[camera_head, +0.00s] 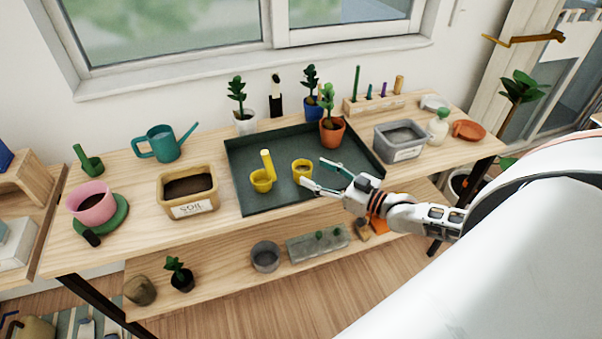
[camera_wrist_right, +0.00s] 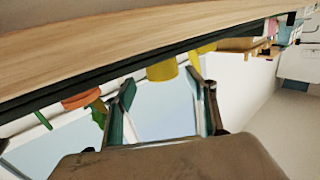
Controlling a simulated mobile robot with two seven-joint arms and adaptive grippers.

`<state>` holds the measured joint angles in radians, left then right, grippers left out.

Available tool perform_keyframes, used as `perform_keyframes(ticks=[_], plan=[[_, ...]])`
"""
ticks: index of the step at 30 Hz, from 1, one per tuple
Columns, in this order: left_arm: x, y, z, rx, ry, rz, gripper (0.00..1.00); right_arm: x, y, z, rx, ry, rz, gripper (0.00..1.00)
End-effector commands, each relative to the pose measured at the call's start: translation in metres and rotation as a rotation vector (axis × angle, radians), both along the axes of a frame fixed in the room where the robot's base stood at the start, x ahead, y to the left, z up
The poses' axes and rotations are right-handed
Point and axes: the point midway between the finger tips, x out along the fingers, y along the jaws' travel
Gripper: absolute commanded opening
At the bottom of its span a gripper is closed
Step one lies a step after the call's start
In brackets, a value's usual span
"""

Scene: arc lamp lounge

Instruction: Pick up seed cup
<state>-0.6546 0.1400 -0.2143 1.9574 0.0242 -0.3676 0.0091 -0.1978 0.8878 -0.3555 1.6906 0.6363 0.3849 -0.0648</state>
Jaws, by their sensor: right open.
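A small yellow cup (camera_head: 302,170), which looks like the seed cup, stands upright in the dark green tray (camera_head: 240,190) with something dark inside. My right gripper (camera_head: 312,174) is open, reaching in from the right with its fingertips close to the cup's right side. In the right wrist view, the yellow cup (camera_wrist_right: 162,70) appears beyond the open fingers, roughly in line with the gap between the fingertips (camera_wrist_right: 160,84). I cannot tell whether a finger touches it. My left gripper is not in view.
A yellow scoop (camera_head: 262,182) with an upright handle stands just left of the cup. A terracotta potted plant (camera_head: 332,132) stands behind it in the tray. A soil box (camera_head: 188,208) is left of the tray and a grey bin (camera_head: 399,152) right. The tray's front is clear.

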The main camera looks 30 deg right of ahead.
Motion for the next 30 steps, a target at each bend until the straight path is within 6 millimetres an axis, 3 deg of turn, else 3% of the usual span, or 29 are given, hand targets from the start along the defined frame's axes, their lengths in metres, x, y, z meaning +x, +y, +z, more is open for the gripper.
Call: perform_keyframes(ticks=[13, 23, 24, 29, 30], plan=[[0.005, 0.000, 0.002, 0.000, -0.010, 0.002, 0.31, 0.043, 0.020, -0.008, -0.001, 0.001, 0.000, 0.56], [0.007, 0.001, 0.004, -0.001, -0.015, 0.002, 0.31, 0.048, 0.023, -0.009, -0.002, 0.002, 0.001, 0.56], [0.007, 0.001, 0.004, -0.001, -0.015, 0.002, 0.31, 0.048, 0.023, -0.009, -0.002, 0.002, 0.001, 0.54], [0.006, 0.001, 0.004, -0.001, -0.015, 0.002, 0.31, 0.048, 0.023, -0.009, -0.002, 0.002, 0.001, 0.12], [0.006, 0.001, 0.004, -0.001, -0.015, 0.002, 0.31, 0.048, 0.023, -0.009, -0.002, 0.002, 0.001, 0.12]])
